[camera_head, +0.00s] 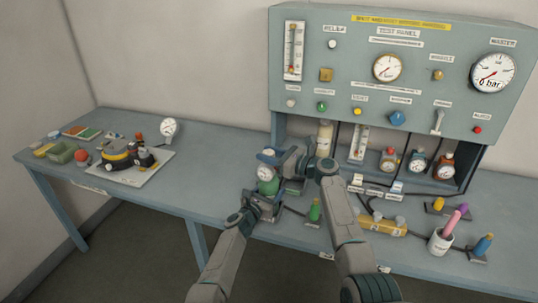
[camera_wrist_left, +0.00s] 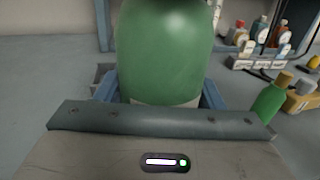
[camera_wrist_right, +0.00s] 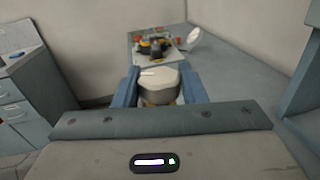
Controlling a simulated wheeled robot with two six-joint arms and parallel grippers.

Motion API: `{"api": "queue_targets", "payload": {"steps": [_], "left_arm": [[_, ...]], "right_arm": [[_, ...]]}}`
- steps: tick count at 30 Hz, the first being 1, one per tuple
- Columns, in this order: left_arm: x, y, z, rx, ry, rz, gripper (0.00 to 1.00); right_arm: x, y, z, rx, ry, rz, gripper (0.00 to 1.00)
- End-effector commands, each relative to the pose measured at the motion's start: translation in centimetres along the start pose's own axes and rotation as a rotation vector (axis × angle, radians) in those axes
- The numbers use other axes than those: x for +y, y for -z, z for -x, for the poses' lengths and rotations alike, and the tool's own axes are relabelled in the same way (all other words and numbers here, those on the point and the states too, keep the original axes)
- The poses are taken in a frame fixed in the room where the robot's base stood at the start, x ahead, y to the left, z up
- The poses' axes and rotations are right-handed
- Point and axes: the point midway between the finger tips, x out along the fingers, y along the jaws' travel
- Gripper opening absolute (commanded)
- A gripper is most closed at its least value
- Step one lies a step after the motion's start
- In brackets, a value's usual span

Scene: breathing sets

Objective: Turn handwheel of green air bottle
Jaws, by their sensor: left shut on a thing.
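The green air bottle (camera_head: 268,186) stands upright near the front of the bench, with a round white gauge (camera_head: 265,172) on its upper part. My left gripper (camera_head: 263,205) is shut around its body; in the left wrist view the green bottle (camera_wrist_left: 165,50) fills the space between the blue fingers. My right gripper (camera_head: 272,155) points left at the bottle's top. In the right wrist view a pale, round-topped part (camera_wrist_right: 160,85) lies between its spread blue fingers; whether they touch it I cannot tell. The handwheel is not clearly seen in the head view.
A test panel (camera_head: 400,70) stands behind. A smaller green bottle (camera_head: 315,210), a yellow cylinder (camera_head: 382,226) and a white cup (camera_head: 440,241) are to the right. A breathing set (camera_head: 125,157) lies at left on a white board. The bench between it and the bottle is clear.

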Motion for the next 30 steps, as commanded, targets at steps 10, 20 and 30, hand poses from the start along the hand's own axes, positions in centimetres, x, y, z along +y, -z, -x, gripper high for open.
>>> {"api": "queue_targets", "payload": {"steps": [10,20,30], "left_arm": [[0.03,0.01,0.00,0.000,-0.001,-0.001,0.07],[0.01,0.00,0.00,0.000,0.000,-0.002,0.07],[-0.02,-0.03,-0.01,-0.001,0.001,-0.003,0.07]], "right_arm": [[0.05,0.09,-0.01,0.001,0.016,-0.001,0.14],[0.15,0.17,-0.07,0.002,0.186,0.004,0.14],[0.10,0.24,-0.05,0.004,0.414,0.009,0.14]]}}
